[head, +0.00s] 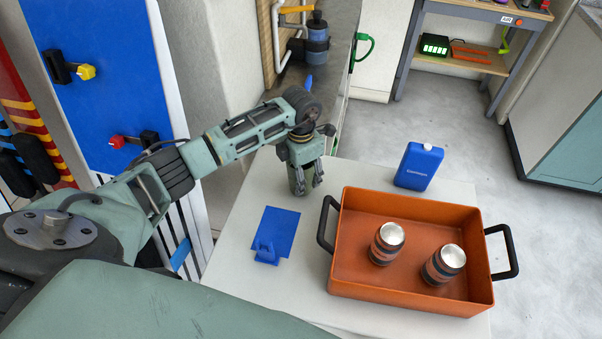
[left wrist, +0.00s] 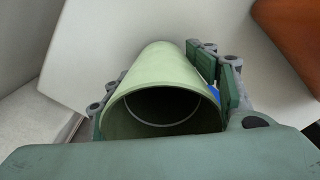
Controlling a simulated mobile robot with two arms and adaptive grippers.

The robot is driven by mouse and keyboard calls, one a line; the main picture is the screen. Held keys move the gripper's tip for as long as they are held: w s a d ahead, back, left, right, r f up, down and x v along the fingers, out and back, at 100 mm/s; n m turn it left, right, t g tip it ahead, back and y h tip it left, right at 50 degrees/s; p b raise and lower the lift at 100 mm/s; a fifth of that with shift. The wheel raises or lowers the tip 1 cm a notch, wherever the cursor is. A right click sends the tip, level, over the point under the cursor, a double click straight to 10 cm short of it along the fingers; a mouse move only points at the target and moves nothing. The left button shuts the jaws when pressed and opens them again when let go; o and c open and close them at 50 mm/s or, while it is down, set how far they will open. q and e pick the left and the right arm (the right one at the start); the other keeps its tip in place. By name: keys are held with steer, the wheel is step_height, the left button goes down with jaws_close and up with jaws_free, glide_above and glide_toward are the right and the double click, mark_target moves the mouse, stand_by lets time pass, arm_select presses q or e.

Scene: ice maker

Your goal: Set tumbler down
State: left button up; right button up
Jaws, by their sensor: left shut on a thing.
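My left gripper (head: 305,178) is shut on a green tumbler (head: 296,181) at the back left part of the pale table (head: 240,222). In the left wrist view the tumbler (left wrist: 165,95) is a light green cylinder with its open, empty-looking mouth towards the camera, between the gripper's fingers (left wrist: 168,78). In the head view the tumbler looks upright, low over or on the table; I cannot tell whether its base touches. My right gripper is not in view.
An orange tray (head: 350,281) with black handles holds two striped canisters (head: 387,243). A blue bottle (head: 419,166) stands behind it. A flat blue piece (head: 276,228) lies left of the tray. The table's left front is clear.

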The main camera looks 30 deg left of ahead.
arm_select(q)
steer(key=shift+f, duration=0.35)
steer(key=o, duration=1.2)
steer(key=shift+r, duration=0.1)
steer(key=shift+r, duration=0.2)
steer(key=shift+w+r, duration=0.15)
steer(key=shift+r, duration=0.25)
step_height(320, 180, up, 11)
steer(key=shift+b, duration=1.05)
